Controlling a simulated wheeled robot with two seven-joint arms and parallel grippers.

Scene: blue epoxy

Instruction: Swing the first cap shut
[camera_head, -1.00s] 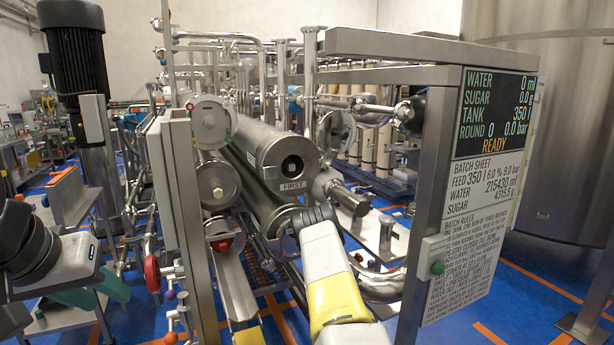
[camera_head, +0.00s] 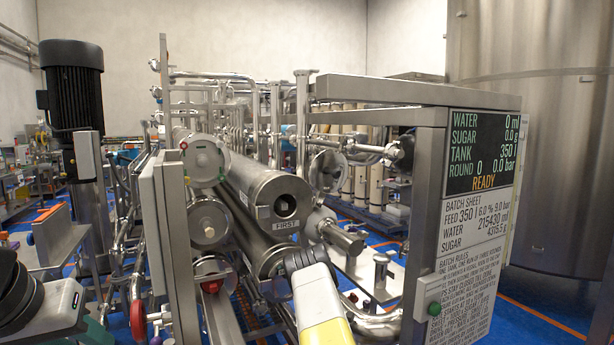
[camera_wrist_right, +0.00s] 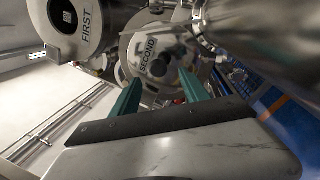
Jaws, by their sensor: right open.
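The steel vessel marked FIRST (camera_head: 285,208) points its round end face toward me, with a dark round hole in it; I cannot tell whether this face is the cap. It also shows at the top left of the right wrist view (camera_wrist_right: 80,25). The end marked SECOND (camera_wrist_right: 158,62) is beyond my right gripper (camera_wrist_right: 159,76), whose teal fingers are apart with nothing seen held. In the head view my right wrist (camera_head: 307,262) is just below FIRST, its fingers hidden. My left gripper (camera_head: 92,332) is partly cut off at the lower left.
More steel vessel ends (camera_head: 205,160) stand left of FIRST. A frame post (camera_head: 170,230) rises at the left, and a display panel (camera_head: 470,215) with a green button stands at the right. Pipes and valves (camera_head: 350,235) crowd the right side of FIRST.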

